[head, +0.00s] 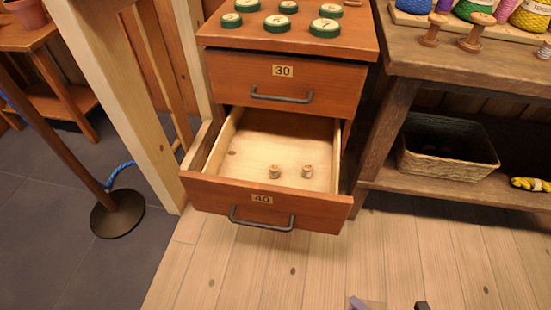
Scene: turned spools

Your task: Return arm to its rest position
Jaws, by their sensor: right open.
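My right gripper (390,304) shows only by its two fingertips at the bottom edge of the head view. The tips are apart with nothing visible between them, over the wooden floor and well short of the cabinet. The rest of my right arm is out of the picture. The lower drawer (211,197), labelled 40, is pulled out. My left gripper is not in view.
The drawer labelled 30 (308,75) is shut. Several green-rimmed discs lie on the cabinet top (235,40). A workbench (455,67) with a basket (447,170) on its lower shelf stands at the right. A post with a round base (117,213) stands left. The floor (250,265) in front is clear.

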